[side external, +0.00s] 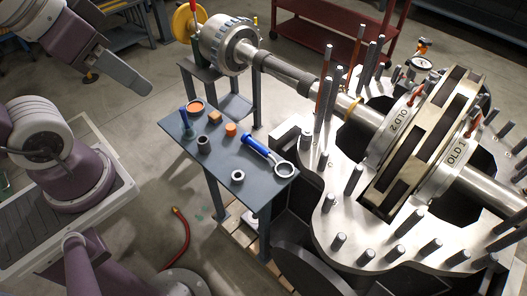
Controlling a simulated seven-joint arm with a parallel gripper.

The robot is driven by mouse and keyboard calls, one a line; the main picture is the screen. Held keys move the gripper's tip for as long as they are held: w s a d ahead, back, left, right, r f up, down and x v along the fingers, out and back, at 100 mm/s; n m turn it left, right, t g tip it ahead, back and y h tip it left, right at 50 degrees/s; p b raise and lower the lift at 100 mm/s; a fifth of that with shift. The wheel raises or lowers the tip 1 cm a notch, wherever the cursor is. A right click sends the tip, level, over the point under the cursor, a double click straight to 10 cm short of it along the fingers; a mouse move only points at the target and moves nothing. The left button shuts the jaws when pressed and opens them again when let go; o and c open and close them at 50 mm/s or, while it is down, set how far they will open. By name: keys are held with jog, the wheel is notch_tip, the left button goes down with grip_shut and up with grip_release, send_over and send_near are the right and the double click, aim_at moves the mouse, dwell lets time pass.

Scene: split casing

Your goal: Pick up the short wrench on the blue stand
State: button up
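A short wrench (258,147) with a blue handle and a silver ring end lies flat on the blue-grey stand (213,171). Its ring end points to the lower right, near the stand's right corner. My gripper (146,87) is at the upper left, raised and well apart from the wrench. It looks like a grey blocky end at this angle. I cannot make out its fingers or whether they are open. Nothing shows held in it.
A steel ring (238,176), a dark nut (203,145), an orange piece (231,129), a brown block (214,117), an orange-topped round piece (196,107) and an upright blue tool (184,120) share the stand. The large casing (345,245) with upright studs and a shaft stands close right.

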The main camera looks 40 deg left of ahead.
jog(key=m+g, duration=0.3)
jog(key=m, duration=1.5)
send_over(256, 144)
jog(key=s, duration=0.1)
jog(key=s+f+x, duration=0.1)
jog(key=s+x, duration=0.2)
jog(key=x, duration=1.2)
jog(key=s+f+x, duration=0.1)
jog(key=s+x, duration=0.3)
jog(key=x, duration=1.8)
jog(key=shift+s+f, duration=0.15)
jog(key=shift+s, duration=0.1)
grip_shut()
